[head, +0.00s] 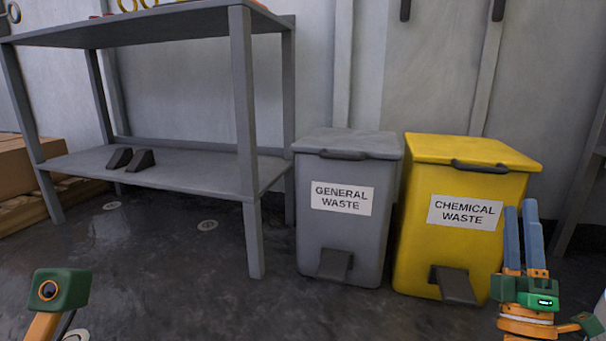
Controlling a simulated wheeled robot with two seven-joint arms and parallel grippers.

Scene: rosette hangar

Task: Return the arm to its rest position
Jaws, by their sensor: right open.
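My right gripper (521,212) is at the lower right, with its two blue fingers pointing up. It is open, with nothing visible between the fingers. It overlaps the right edge of the yellow chemical waste bin (470,180) in the picture; I cannot tell how far apart they are. A green and orange part of my left arm shows at the lower left, but its gripper is not in view.
A grey general waste bin (345,245) stands beside the yellow one, both lids closed. A grey shelf table (190,172) holds two dark wedges (131,159) on its lower shelf. Cardboard boxes (14,165) sit at the far left. The floor (190,290) in front is clear.

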